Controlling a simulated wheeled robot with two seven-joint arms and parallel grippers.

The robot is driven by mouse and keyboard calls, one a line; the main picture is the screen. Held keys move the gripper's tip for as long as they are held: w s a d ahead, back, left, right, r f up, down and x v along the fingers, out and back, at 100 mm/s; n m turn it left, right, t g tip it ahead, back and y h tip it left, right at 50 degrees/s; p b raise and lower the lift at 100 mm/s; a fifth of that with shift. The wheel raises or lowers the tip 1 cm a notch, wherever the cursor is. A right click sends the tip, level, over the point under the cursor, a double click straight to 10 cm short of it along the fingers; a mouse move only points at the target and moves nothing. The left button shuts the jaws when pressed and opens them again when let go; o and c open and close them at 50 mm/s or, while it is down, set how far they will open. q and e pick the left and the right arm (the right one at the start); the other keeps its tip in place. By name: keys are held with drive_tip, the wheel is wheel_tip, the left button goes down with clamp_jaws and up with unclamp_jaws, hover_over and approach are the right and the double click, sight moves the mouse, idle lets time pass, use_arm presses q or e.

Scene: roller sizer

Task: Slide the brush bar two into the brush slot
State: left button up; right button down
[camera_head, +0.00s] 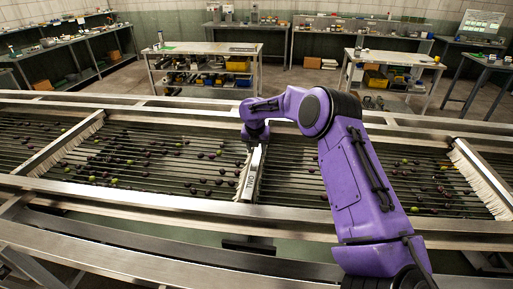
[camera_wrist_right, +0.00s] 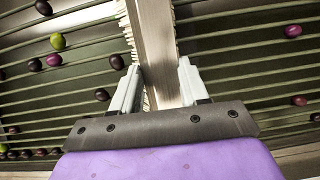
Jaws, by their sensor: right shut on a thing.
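The brush bar two (camera_head: 249,186) is a pale metal bar with dark lettering on its near end and bristles along its side. It lies across the rollers in the middle of the sizer, running front to back. My right gripper (camera_head: 257,138) reaches over it from the right. In the wrist view the right gripper (camera_wrist_right: 158,88) has a finger on each side of the bar (camera_wrist_right: 156,35) and is shut on it. The brush slot cannot be made out; the bar and the frame may hide it. My left gripper is not in view.
Similar brush bars span the rollers at left (camera_head: 68,143) and right (camera_head: 482,176). Dark and green olives (camera_head: 205,181) lie on the rollers (camera_head: 295,180) around the bar. The steel front rail (camera_head: 150,205) runs across the near side. Workbenches (camera_head: 205,48) stand behind.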

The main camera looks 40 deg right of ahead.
sight(255, 154)
drive_tip(key=shift+f+b, duration=0.3)
drive_tip(key=shift+f, duration=0.45)
drive_tip(key=c, duration=0.8)
unclamp_jaws()
drive_tip(key=o, duration=0.3)
drive_tip(key=shift+a+r, duration=0.1)
drive_tip(key=shift+r, duration=0.3)
drive_tip(key=b+v, duration=0.3)
drive_tip(key=v, duration=0.6)
drive_tip(key=shift+s+a, duration=0.1)
drive_tip(key=shift+r, duration=0.4)
